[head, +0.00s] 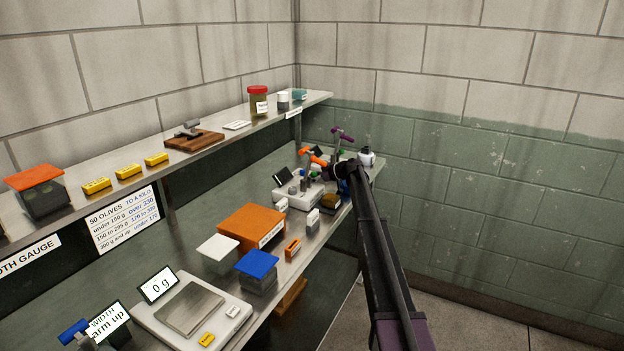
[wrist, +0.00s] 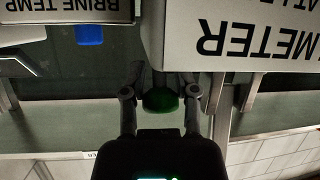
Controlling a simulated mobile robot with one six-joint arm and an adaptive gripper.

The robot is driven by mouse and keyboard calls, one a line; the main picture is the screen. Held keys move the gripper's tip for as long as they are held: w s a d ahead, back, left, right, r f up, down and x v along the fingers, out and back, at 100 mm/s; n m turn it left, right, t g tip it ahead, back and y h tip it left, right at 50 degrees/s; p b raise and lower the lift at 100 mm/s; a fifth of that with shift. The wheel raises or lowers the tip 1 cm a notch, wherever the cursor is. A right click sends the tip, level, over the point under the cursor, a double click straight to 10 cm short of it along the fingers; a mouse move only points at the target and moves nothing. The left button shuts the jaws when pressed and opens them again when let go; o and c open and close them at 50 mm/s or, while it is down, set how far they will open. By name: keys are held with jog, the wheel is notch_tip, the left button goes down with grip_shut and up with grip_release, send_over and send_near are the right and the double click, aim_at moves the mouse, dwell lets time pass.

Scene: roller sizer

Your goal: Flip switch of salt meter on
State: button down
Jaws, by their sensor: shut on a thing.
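In the wrist view, a pale box with an upside-down label ending in METER (wrist: 255,35) fills the upper right. The first word of the label is cut off. A rounded green knob (wrist: 160,100) on a dark stem sits just below the box's lower left corner. My gripper (wrist: 160,94) is shut on the green knob, with one finger on each side of it. In the head view, my gripper (head: 343,170) is at the far end of the metal bench, among small instruments. The knob and the meter's label cannot be made out there.
A BRINE TEMP unit (wrist: 65,10) and a blue block (wrist: 90,35) are left of the meter. Orange (head: 312,155) and purple (head: 342,135) handles stand near my gripper. A scale (head: 190,310) and an orange box (head: 252,226) are on the nearer bench. A shelf (head: 225,128) runs above.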

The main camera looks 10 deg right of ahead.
jog(key=shift+r+p, duration=0.15)
jog(key=shift+p, duration=0.3)
jog(key=shift+w+r+g+h+p, duration=0.15)
jog(key=shift+g+h+p, duration=0.15)
jog(key=shift+h+p, duration=0.4)
jog(key=p, duration=0.1)
jog(key=g+h+p, duration=0.1)
jog(key=shift+w+a+p, duration=0.1)
jog(key=shift+a+p, duration=0.15)
jog(key=shift+p, duration=0.1)
jog(key=shift+w+a+g+h+p, duration=0.15)
jog(key=shift+g+h+p, duration=0.45)
jog(key=shift+h+p, duration=0.45)
jog(key=shift+a+f+g+h+p, duration=0.2)
jog(key=shift+g+h+p, duration=0.2)
jog(key=shift+h+p, duration=0.25)
